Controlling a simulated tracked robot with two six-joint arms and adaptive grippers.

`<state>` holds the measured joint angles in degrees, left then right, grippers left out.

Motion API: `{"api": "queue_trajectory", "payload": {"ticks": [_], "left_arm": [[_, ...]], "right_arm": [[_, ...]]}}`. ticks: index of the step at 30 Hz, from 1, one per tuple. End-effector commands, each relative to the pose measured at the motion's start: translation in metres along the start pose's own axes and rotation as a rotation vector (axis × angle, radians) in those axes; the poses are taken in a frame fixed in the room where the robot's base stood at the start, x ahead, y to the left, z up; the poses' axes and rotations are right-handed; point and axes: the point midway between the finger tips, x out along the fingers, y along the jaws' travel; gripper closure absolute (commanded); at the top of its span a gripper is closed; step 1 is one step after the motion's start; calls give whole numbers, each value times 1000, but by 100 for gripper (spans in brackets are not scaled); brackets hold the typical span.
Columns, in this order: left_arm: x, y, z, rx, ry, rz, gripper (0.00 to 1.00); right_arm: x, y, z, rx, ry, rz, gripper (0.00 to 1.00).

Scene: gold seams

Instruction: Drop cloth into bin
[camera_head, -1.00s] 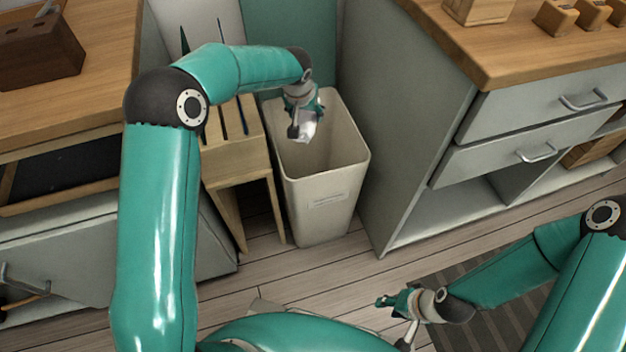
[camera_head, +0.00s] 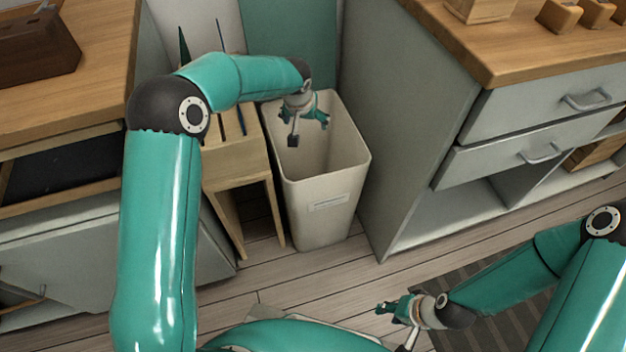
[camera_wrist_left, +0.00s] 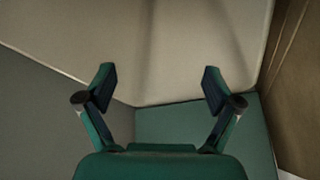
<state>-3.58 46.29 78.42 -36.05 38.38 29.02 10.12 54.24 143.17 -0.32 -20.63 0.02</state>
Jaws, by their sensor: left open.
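The cream bin (camera_head: 318,212) stands on the floor, upright and open at the top. My left gripper (camera_head: 309,132) is over the bin's mouth with its fingers spread and nothing between them. The left wrist view also shows this gripper (camera_wrist_left: 158,84) open and empty, with the pale bin (camera_wrist_left: 185,45) beyond the fingers. No cloth shows in either view now; the bin's floor is hidden from the head view. My right gripper (camera_head: 398,322) is low at the bottom right, its fingers apart and empty, away from the bin.
A wooden stand (camera_head: 236,165) holding thin upright items is close to the bin's left. A grey drawer cabinet (camera_head: 415,150) with a wooden top is close on its right. A striped mat (camera_head: 490,325) lies on the floor under my right arm.

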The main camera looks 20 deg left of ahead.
Motion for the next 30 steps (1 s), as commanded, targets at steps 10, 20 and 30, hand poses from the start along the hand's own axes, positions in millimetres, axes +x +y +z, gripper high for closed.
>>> {"api": "queue_trajectory", "payload": {"ticks": [10, 20, 30], "left_arm": [[-30, 0, -1, 0, 3, 1, 9], [-94, 0, -2, 0, 2, 1, 9], [-118, 0, -1, 0, -1, 0, 9]], "right_arm": [[0, 0, 0, 0, 0, 0, 60], [0, 0, 0, 0, 0, 0, 60], [0, 0, 0, 0, 0, 0, 60]]}}
